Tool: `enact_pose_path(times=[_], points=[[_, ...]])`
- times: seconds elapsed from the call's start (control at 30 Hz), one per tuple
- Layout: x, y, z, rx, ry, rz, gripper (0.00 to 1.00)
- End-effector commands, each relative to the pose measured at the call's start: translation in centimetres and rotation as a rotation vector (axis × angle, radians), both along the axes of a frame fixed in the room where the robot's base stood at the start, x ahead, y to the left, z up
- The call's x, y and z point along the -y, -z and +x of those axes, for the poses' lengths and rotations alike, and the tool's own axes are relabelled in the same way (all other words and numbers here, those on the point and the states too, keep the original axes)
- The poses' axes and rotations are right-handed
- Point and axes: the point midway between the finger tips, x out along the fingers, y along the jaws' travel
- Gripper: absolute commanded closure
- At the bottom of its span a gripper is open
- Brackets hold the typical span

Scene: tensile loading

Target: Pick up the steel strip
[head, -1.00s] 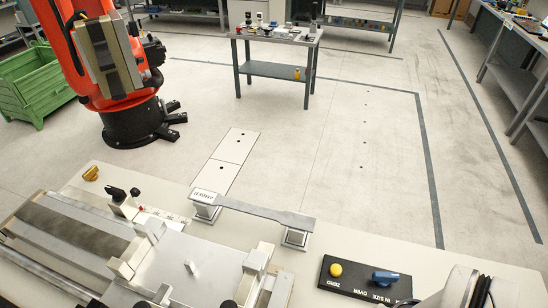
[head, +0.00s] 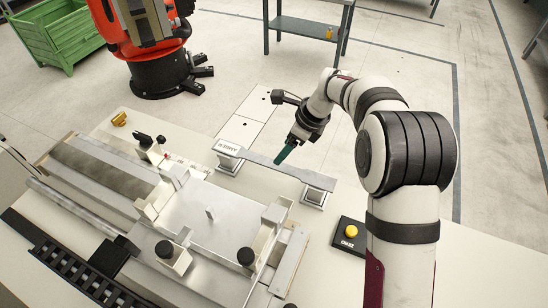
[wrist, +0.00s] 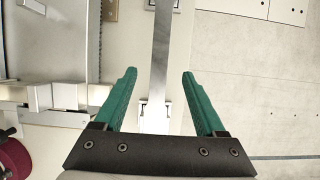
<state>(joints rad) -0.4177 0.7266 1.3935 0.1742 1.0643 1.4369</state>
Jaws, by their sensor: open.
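The steel strip (head: 262,163) is a long, flat grey bar. It lies bridged across two small blocks, the left one a labelled block (head: 229,157) and the right one a metal block (head: 314,196). My gripper (head: 281,158) points down at the strip's middle, and its green fingers cover a little of the strip. In the wrist view my gripper (wrist: 159,75) is open, with the strip (wrist: 160,48) running between its fingers and a gap on each side. The fingers touch nothing that I can see. Their exact height over the strip is hard to tell.
A metal test fixture (head: 205,216) with clamps and black knobs fills the bench to the left and front. A brass-coloured piece (head: 119,119) lies at the bench's far left.

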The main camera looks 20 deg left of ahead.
Motion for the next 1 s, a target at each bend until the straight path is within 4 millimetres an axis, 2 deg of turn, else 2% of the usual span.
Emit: enact_pose_path(times=[0.37, 0.63, 1.0], points=[[-2.8, 5.4, 0.0, 0.000, 0.000, -0.002, 0.28], [-3.0, 5.8, 0.0, 0.002, 0.001, -0.002, 0.29], [-2.9, 5.8, 0.0, 0.002, 0.001, -0.002, 0.96]])
